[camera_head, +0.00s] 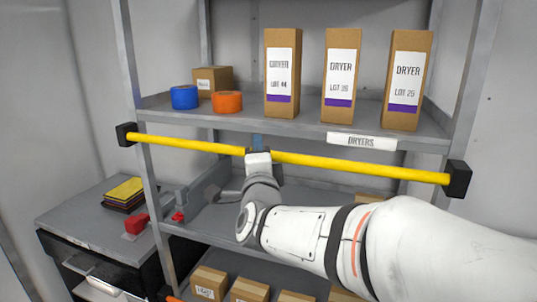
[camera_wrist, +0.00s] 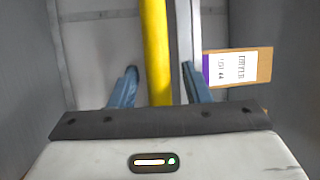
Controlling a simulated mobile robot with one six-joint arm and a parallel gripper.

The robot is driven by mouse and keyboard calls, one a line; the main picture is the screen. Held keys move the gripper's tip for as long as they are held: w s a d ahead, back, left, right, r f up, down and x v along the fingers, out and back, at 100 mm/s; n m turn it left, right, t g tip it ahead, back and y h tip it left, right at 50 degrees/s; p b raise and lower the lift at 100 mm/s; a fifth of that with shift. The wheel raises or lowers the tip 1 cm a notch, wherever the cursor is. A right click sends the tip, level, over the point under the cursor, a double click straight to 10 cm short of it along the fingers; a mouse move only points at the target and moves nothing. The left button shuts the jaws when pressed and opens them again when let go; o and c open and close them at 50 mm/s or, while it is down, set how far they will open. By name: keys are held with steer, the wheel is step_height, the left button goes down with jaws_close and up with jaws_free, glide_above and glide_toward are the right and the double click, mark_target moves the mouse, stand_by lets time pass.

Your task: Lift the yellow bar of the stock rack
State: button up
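The yellow bar (camera_head: 360,168) runs across the front of the rack just below the upper shelf. It is held at black end blocks on the left (camera_head: 126,134) and right (camera_head: 458,179). My gripper (camera_head: 257,146) is at the bar, near its middle. In the wrist view the bar (camera_wrist: 156,50) passes between the two blue fingers of my gripper (camera_wrist: 160,84). The fingers stand apart, with a gap on each side of the bar, so my gripper is open around it. In the head view my wrist hides a short piece of the bar.
The upper shelf (camera_head: 300,122) holds tall dryer boxes (camera_head: 343,75), a small box, and blue (camera_head: 184,97) and orange (camera_head: 227,102) rolls. Its edge lies close beside one finger in the wrist view. A grey cabinet (camera_head: 75,212) stands left. Several cartons (camera_head: 250,290) sit low down.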

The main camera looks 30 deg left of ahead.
steer(key=shift+s+d+f, duration=0.15)
steer(key=shift+s, duration=0.1)
steer(key=b+v, duration=0.2)
steer(key=v, duration=0.5)
steer(key=shift+d, duration=0.1)
